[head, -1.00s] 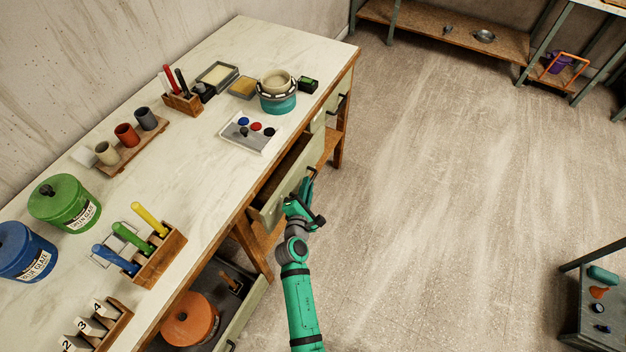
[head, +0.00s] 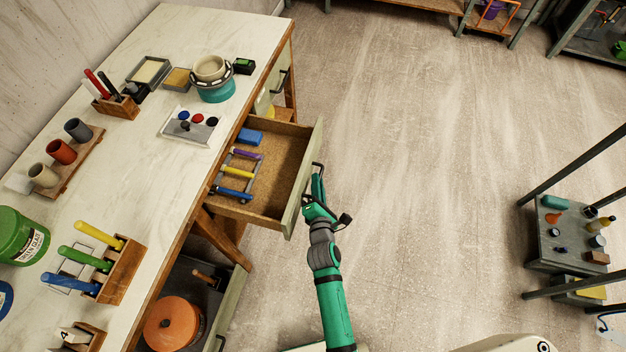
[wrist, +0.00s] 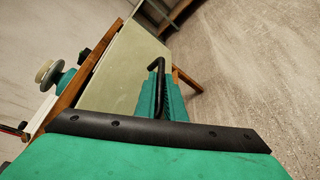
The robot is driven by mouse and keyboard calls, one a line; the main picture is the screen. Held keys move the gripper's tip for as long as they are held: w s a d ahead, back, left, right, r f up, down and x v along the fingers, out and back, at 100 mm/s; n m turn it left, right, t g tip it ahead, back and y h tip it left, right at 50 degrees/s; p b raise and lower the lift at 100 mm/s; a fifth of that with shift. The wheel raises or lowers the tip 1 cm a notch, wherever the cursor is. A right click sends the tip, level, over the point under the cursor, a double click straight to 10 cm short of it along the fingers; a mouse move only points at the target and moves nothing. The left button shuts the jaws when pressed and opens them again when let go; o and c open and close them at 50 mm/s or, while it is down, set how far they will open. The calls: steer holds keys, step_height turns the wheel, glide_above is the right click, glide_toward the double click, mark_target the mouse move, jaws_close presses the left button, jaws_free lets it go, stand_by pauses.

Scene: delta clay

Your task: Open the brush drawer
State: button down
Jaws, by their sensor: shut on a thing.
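The brush drawer (head: 272,168) is pulled well out of the table's side in the head view. Inside it lie a blue block (head: 249,137) and a rack (head: 222,181) with purple, yellow and blue handled tools. My gripper (head: 317,184) is at the drawer's pale green front (head: 302,182), shut on its dark bar handle (wrist: 157,82). In the wrist view the green fingers (wrist: 163,100) close around the handle, and the drawer front (wrist: 122,75) stands just to their left.
A lower drawer (head: 228,308) also stands open, with an orange-lidded pot (head: 174,322) in it. The worktop (head: 168,185) carries pots, cups and tool racks. A grey shelf cart (head: 570,238) stands at the right. The floor between is clear.

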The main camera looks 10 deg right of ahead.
steer(key=shift+s+d, duration=0.15)
steer(key=shift+d, duration=0.15)
steer(key=c, duration=2.1)
jaws_free()
steer(key=shift+v, duration=5.45)
